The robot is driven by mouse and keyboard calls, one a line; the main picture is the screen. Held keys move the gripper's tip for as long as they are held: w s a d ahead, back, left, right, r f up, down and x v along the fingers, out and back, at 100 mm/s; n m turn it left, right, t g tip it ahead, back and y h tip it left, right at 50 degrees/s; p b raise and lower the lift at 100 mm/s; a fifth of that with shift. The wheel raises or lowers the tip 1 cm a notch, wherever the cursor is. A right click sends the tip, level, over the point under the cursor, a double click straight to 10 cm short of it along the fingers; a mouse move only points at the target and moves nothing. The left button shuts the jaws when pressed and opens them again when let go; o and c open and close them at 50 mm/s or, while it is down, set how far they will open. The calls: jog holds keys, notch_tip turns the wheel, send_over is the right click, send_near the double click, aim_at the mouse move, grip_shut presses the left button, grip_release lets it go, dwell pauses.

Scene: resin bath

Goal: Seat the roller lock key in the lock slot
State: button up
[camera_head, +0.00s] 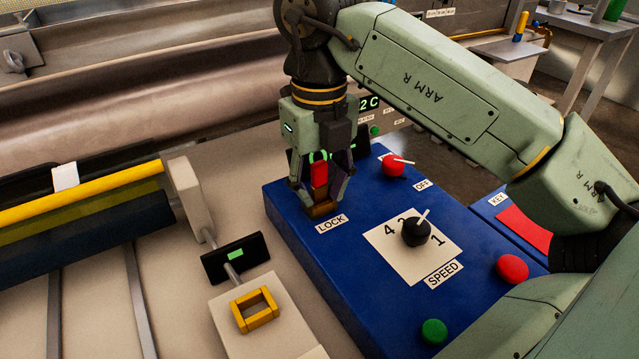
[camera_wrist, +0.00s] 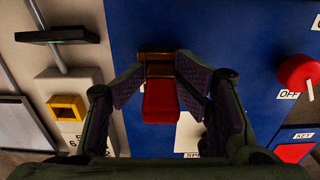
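The roller lock key is a red block (camera_head: 319,174) standing between the fingers of my gripper (camera_head: 323,192). In the wrist view the red key (camera_wrist: 160,104) is in the middle, between the two dark finger pads. The fingers look spread, with a gap beside the key, and the tips are low near the panel (camera_wrist: 155,62). A brown, brass-coloured lock piece (camera_head: 322,210) lies directly below the key, by the LOCK label (camera_head: 331,224). The key is in line with it, but the slot is hidden, so I cannot tell how deep the key sits.
The blue panel (camera_head: 345,290) carries a black speed knob (camera_head: 416,232), a red OFF switch (camera_head: 393,165), a red button (camera_head: 512,268) and a green button (camera_head: 434,331). A yellow square frame (camera_head: 254,310) stands on a pale block at the left. Rollers (camera_head: 90,208) lie further left.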

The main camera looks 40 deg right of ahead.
notch_tip(320, 180, up, 13)
jog(key=p, duration=0.9)
jog(key=shift+s+f, duration=0.1)
